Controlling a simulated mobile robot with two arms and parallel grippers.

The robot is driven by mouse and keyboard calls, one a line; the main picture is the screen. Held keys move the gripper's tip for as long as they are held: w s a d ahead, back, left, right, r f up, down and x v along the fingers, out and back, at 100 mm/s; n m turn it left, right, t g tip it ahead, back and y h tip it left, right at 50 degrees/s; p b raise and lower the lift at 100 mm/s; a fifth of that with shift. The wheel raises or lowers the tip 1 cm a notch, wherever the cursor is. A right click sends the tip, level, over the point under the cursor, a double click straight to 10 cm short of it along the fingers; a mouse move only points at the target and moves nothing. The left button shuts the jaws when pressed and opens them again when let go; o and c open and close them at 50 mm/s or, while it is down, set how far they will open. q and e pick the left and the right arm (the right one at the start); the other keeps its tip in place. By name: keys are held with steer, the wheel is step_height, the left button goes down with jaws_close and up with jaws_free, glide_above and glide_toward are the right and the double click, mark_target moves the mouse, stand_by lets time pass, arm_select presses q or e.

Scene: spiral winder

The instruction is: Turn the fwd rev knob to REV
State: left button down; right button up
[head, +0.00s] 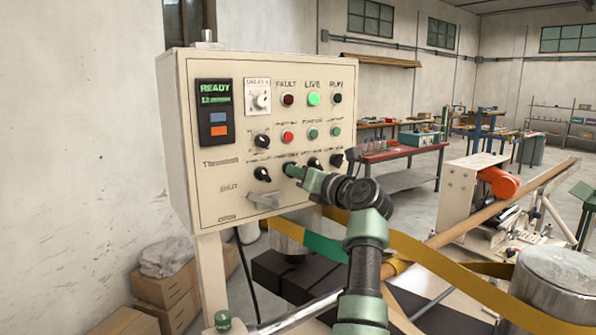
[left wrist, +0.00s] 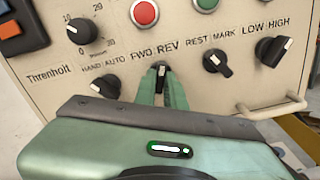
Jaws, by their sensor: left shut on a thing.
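The control panel (head: 225,185) is a cream box on posts, left of the middle in the head view. In the left wrist view the black fwd rev knob (left wrist: 161,68) sits under the FWD REV label, its white mark pointing roughly upward between the two words. My left gripper (left wrist: 163,82) has its green fingers on both sides of this knob and is shut on it. In the head view the left gripper (head: 290,169) reaches the panel's lower knob row and largely hides the knob. My right gripper is not in view.
In the left wrist view, the HAND AUTO knob (left wrist: 105,86) is close on the left and the REST MARK knob (left wrist: 216,62) close on the right. A yellow-green band (head: 400,240) runs behind my arm.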

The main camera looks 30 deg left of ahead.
arm_select(q)
steer(key=shift+m+p, duration=0.35)
steer(key=shift+m, duration=0.75)
steer(key=c, duration=1.5)
jaws_free()
steer(key=shift+d+f, duration=0.1)
steer(key=shift+d, duration=0.05)
